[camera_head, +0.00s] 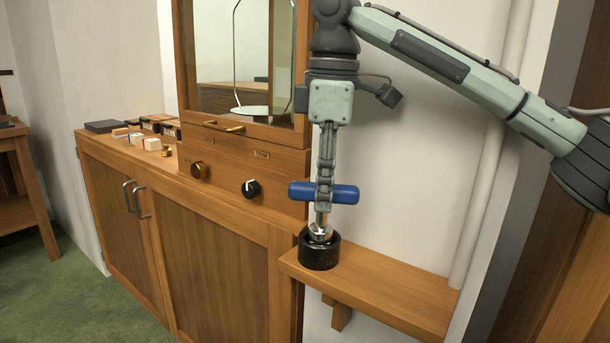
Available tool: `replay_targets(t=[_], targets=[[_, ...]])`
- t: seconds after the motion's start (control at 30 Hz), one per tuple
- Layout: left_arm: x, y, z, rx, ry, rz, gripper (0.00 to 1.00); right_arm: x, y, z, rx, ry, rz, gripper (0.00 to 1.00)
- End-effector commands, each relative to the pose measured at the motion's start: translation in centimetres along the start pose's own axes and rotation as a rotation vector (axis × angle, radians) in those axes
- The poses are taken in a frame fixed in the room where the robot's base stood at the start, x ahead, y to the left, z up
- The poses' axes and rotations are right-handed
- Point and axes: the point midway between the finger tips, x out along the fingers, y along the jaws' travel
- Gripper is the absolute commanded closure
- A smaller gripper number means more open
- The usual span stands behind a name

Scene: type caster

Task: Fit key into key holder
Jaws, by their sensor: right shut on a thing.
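The key has a blue crossbar handle (344,194) and a metal shaft (320,222) pointing down. My right gripper (325,190) is above the small wooden shelf and shut on the key's blue handle. The key holder, a round black cup (319,251), stands on the left end of the shelf. The key's lower metal end is at the holder's top opening. I cannot tell how deep it sits inside. My left gripper is not in view.
The wooden shelf (400,290) is clear to the right of the holder. A wooden cabinet (215,260) with a glass-fronted case (245,60) and two knobs stands at left. Small blocks (140,140) lie on the cabinet top. A pipe (490,170) runs up the wall at right.

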Motion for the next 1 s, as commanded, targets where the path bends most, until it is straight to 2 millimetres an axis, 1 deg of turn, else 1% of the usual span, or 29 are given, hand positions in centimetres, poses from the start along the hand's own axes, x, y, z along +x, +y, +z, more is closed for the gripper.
replay_targets(t=[0.03, 0.4, 0.43, 0.6, 0.87, 1.0], targets=[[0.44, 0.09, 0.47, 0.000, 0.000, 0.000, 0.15, 2.67, 0.37, 1.14, 0.026, 0.002, -0.045, 1.00], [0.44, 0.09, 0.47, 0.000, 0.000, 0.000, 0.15, 2.84, 0.34, 1.18, 0.026, 0.000, -0.046, 1.00], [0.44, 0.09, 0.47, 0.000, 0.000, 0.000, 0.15, 2.84, 0.34, 1.19, 0.026, 0.000, -0.046, 0.76], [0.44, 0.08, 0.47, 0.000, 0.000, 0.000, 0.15, 2.84, 0.35, 1.19, 0.027, 0.000, -0.046, 0.55], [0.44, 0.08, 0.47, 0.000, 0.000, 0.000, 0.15, 2.87, 0.37, 1.18, 0.027, 0.000, -0.046, 0.54], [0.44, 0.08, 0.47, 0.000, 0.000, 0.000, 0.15, 2.39, 0.22, 1.01, 0.025, 0.000, -0.042, 0.54]])
